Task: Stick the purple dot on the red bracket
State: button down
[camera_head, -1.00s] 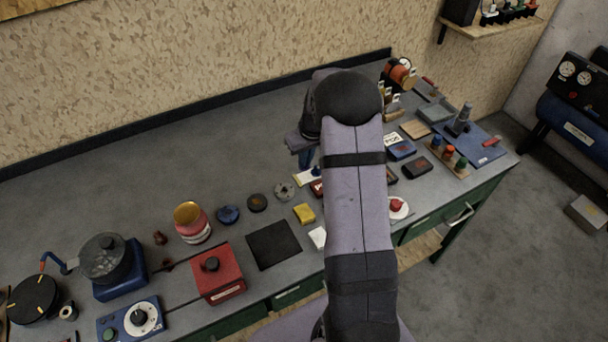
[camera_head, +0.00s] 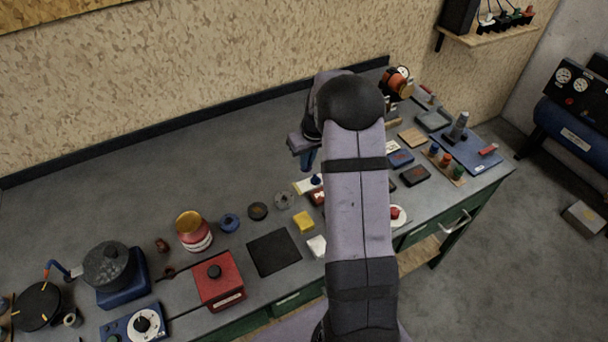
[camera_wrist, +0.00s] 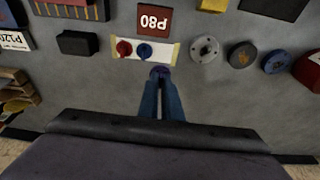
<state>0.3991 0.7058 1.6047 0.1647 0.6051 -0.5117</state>
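My gripper (camera_wrist: 160,78) points at the bench with its two blue fingers drawn together at the tips. A small dark purple piece, the purple dot (camera_wrist: 161,71), shows between the fingertips. It is just beside a pale strip (camera_wrist: 104,44) that carries a red dot (camera_wrist: 124,48) and a blue dot (camera_wrist: 144,50); the strip's right end is bare. In the head view my gripper (camera_head: 307,160) hangs over the bench behind the strip (camera_head: 303,187). A small dark red piece (camera_head: 162,245) lies left of the striped jar; I cannot tell whether it is the red bracket.
The striped jar (camera_head: 194,232), red box (camera_head: 219,281) and black mat (camera_head: 273,252) stand left. The bench's back is clear.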

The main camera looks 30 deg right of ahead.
jog(key=s+d+r+m+p, duration=0.1)
jog(key=s+d+m, duration=0.2)
jog(key=s+d, duration=0.2)
jog(key=s+d+r+m+h+p, duration=0.1)
jog(key=s+d, duration=0.4)
jog(key=d, duration=0.6)
jog(key=shift+s+d+r+m+p, duration=0.3)
jog(key=shift+d+r+m+p, duration=0.25)
jog(key=shift+m, duration=0.35)
jog(key=shift+a, duration=0.15)
jog(key=shift+f+b, duration=2.3)
jog(key=shift+f, duration=0.55)
jog(key=shift+f+b, duration=0.65)
jog(key=shift+f, duration=0.15)
